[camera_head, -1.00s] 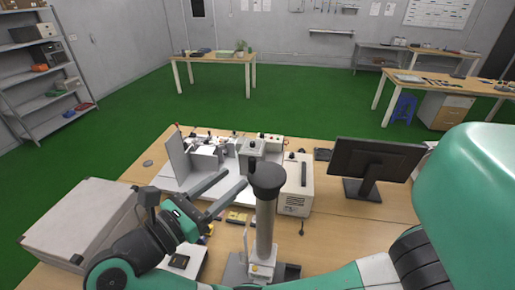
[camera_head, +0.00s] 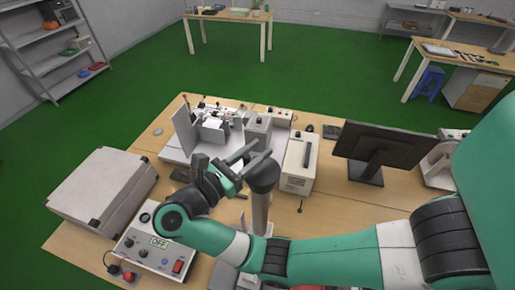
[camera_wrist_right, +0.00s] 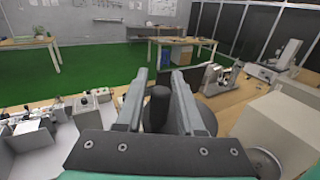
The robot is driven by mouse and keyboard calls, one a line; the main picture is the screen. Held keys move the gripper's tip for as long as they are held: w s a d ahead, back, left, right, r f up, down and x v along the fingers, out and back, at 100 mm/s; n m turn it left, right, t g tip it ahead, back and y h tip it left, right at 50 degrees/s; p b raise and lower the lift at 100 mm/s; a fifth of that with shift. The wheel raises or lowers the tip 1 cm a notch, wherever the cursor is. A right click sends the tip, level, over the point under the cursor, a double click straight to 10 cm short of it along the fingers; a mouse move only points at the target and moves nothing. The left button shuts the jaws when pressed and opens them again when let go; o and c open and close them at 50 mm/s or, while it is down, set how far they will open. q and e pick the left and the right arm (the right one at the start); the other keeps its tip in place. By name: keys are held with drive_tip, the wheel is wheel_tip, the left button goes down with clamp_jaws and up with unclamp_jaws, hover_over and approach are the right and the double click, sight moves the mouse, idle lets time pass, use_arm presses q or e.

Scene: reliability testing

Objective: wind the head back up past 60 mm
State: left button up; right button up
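A stand with a grey column (camera_head: 260,212) rises at the front middle of the table, with a wide round black top (camera_head: 263,172). In the right wrist view a dark upright knob (camera_wrist_right: 158,103) stands above a dark round disc (camera_wrist_right: 203,118). My right gripper (camera_head: 256,157) is at the stand's top, with its fingers partly in front of it. In the right wrist view its two fingers (camera_wrist_right: 158,82) are apart, one on each side of the knob; whether they touch it I cannot tell. No 60 mm reading is legible. My left gripper is not in view.
A control box with an OFF display (camera_head: 160,243) sits at the front left, beside a large grey case (camera_head: 103,190). Behind the stand are a bench fixture (camera_head: 212,133), a beige instrument box (camera_head: 299,165) and a monitor (camera_head: 383,147). Bare tabletop (camera_head: 330,205) lies right of the stand.

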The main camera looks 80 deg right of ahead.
sight(248, 161)
clamp_jaws()
